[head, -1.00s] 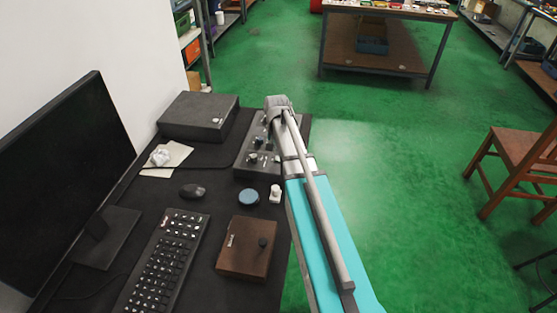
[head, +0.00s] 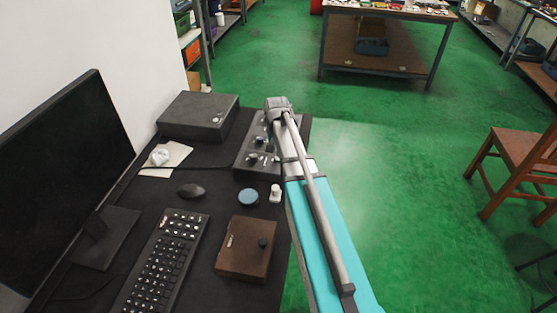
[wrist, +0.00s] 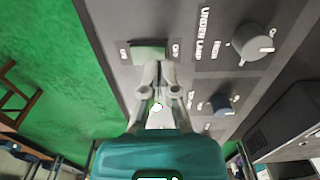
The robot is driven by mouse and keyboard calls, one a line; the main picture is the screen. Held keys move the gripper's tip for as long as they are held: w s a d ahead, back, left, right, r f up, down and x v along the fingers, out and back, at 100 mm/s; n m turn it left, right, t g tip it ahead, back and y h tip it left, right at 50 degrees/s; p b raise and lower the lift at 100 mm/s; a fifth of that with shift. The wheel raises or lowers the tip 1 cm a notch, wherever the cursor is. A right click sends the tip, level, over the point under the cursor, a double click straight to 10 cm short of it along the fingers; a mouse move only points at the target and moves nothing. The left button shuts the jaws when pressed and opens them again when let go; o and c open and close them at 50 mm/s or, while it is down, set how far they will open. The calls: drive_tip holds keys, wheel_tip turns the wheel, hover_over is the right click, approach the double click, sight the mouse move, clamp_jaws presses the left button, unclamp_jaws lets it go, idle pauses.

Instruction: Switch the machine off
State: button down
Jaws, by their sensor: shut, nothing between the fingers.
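The machine's dark grey control panel (head: 246,161) lies along the right edge of the desk, partly covered by my arm. In the wrist view the panel (wrist: 203,82) fills the middle and right. A green-grey rocker switch (wrist: 148,48) sits near its edge, between small end labels; the one on the right seems to read OFF. My gripper (wrist: 158,66) is shut and empty, its tips right at the rocker's near side; whether they touch it I cannot tell. A small bright light (wrist: 157,107) shows between the fingers.
On the panel are a grey knob (wrist: 253,43) and a bluish knob (wrist: 221,105), right of the fingers. A grey box (head: 198,116), a blue round item (head: 249,197), a small white item (head: 275,194) and a brown box (head: 245,248) stand on the desk. Green floor lies to the right.

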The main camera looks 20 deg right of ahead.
drive_tip(key=shift+f+b, duration=0.7)
drive_tip(key=shift+f, duration=0.05)
idle(0.6)
drive_tip(key=shift+r, duration=0.1)
drive_tip(key=shift+r+p, duration=3.45)
drive_tip(key=shift+p, duration=0.1)
drive_tip(key=s+a+r+n+p, duration=0.2)
drive_tip(key=s+a+n, duration=0.1)
drive_tip(key=s+a, duration=0.4)
drive_tip(key=s+a+r+n+p, duration=0.2)
drive_tip(key=s+a+n, duration=0.1)
drive_tip(key=s+a, duration=0.4)
drive_tip(key=s, duration=0.3)
drive_tip(key=shift+a+r+n+p, duration=0.3)
drive_tip(key=shift+a+n, duration=0.1)
